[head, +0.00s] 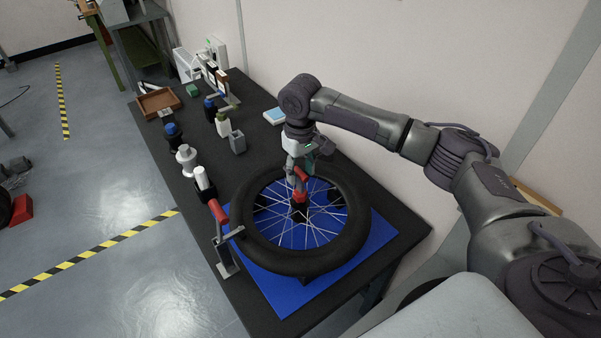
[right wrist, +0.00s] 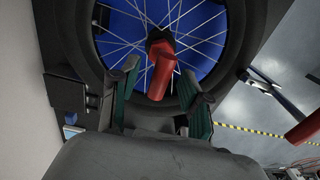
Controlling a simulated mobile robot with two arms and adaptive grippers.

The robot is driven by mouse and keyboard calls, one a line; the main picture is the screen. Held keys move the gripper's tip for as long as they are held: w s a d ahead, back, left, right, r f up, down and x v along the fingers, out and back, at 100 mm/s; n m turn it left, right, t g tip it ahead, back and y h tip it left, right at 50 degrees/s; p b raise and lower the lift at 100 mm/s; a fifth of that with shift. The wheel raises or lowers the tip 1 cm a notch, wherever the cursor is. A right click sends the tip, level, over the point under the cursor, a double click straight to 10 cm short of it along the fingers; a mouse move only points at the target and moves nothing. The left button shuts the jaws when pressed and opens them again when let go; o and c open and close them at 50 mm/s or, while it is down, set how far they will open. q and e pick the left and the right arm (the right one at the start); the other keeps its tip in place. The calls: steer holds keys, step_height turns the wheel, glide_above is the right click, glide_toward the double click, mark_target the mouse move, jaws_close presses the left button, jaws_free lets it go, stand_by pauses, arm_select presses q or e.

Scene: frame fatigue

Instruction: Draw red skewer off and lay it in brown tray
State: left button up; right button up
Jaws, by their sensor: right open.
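A red skewer (head: 300,183) stands up at the hub of the bicycle wheel, its lever end raised. In the right wrist view the red skewer (right wrist: 161,70) reaches toward the space between my fingers. The wheel (head: 350,235) lies flat on a blue mat (head: 378,238). My right gripper (head: 302,164) is open just above the skewer, with its two fingers (right wrist: 161,100) on either side of the lever and apart from it. The brown tray (head: 160,102) sits at the far left end of the black table. My left gripper is not in view.
A stand with a red handle (head: 219,212) is at the wheel's left edge. Several bottles (head: 187,158) line the table's left side, and a grey holder (head: 237,142) stands nearer the middle. A wall runs along the right side.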

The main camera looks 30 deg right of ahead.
mark_target(299, 198)
steer(key=shift+f, duration=1.15)
steer(key=c, duration=0.7)
jaws_close()
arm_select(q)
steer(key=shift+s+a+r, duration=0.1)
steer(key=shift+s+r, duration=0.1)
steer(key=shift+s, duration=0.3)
